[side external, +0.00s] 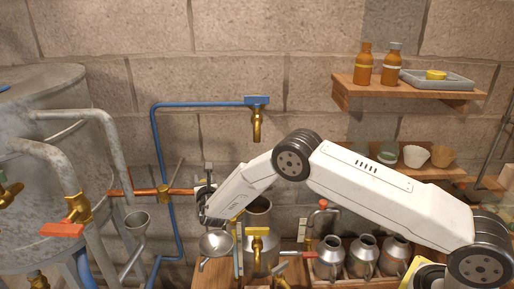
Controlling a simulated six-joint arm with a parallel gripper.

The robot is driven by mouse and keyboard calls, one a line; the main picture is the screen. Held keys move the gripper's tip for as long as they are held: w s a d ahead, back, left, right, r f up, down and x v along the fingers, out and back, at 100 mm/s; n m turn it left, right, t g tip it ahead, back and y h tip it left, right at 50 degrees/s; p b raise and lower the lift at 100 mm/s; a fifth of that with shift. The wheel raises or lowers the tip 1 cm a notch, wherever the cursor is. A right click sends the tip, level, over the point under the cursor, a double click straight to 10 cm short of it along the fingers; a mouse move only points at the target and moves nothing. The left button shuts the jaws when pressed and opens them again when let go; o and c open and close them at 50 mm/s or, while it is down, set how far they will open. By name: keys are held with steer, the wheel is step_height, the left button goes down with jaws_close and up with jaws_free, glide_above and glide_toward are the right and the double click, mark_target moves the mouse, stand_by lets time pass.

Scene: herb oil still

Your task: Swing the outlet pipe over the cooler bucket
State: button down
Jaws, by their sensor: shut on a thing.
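A copper-coloured pipe (145,192) with a brass valve runs level from the left toward my gripper; it looks like the outlet pipe. My gripper (207,187) is at the pipe's right end and shut on it, though the fingers are small and partly hidden by my wrist. A grey metal vessel (260,213), possibly the cooler bucket, stands to the right of my gripper and lower. My arm hides part of it, and a brass tap (258,236) stands in front of it. A round metal bowl or ladle (215,244) lies just below my gripper.
A large metal still (45,95) with grey pipes fills the left. A blue pipe (155,135) runs up the wall to a brass tap (257,122). Several metal jugs (363,256) stand in a wooden rack at lower right. A shelf (410,90) holds brown bottles.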

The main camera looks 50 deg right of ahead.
steer(key=shift+s, duration=0.1)
steer(key=s+a+m+g+h, duration=0.4)
steer(key=a+m+g+h, duration=0.2)
steer(key=m+g+h, duration=0.1)
steer(key=shift+s+a+g+h, duration=0.2)
steer(key=shift+a+g+h, duration=0.05)
steer(key=shift+g+h, duration=0.05)
stand_by(0.8)
steer(key=shift+a+g, duration=0.1)
steer(key=shift+g, duration=0.2)
steer(key=shift+c, duration=1.3)
jaws_free()
steer(key=v, duration=0.7)
steer(key=shift+s+a, duration=0.2)
steer(key=shift+a, duration=0.15)
steer(key=shift+f, duration=0.1)
